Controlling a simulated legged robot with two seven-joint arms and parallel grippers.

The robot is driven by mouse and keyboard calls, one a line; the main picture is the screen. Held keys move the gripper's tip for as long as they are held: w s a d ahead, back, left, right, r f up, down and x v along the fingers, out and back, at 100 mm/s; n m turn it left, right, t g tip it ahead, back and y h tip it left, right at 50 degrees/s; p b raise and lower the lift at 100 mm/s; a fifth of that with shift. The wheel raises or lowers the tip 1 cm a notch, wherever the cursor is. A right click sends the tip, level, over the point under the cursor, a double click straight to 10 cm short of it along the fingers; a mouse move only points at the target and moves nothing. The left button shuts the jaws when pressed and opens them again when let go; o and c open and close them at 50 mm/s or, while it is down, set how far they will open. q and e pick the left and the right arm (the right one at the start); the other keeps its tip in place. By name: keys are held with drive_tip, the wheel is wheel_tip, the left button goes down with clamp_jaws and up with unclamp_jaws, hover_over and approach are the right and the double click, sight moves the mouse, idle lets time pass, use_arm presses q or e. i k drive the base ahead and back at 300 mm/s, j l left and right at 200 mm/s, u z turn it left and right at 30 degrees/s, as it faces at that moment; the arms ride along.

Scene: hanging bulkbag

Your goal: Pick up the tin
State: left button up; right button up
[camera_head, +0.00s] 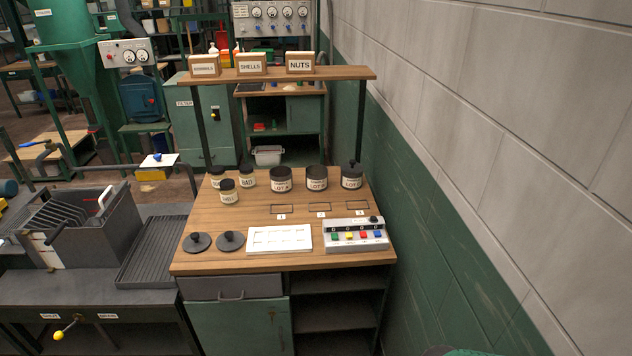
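Several containers stand upright on the wooden workbench (190,262). Three dark tins with pale "LOT" labels are in a row at its back right: a left tin (281,180), a middle tin (316,179) and a right tin (351,178). The right tin has a dark knobbed lid on it; the other two look open. Two round dark lids with knobs, a left lid (196,243) and a right lid (231,242), lie at the bench's front left. Neither of my grippers is in view.
Small labelled jars (229,193) stand left of the tins. A white tray (279,239) and a button panel (355,237) lie at the front. A shelf (345,73) with labelled boxes spans above the back. A wall (450,230) closes the right.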

sight(281, 179)
drive_tip(key=i+j+z, duration=0.2)
drive_tip(key=i+z, duration=0.15)
drive_tip(key=i, duration=0.15)
drive_tip(key=i+j+z, duration=0.35)
drive_tip(key=i, duration=0.15)
drive_tip(key=i+j+z, duration=0.35)
drive_tip(key=i+j, duration=0.05)
drive_tip(key=i, duration=0.1)
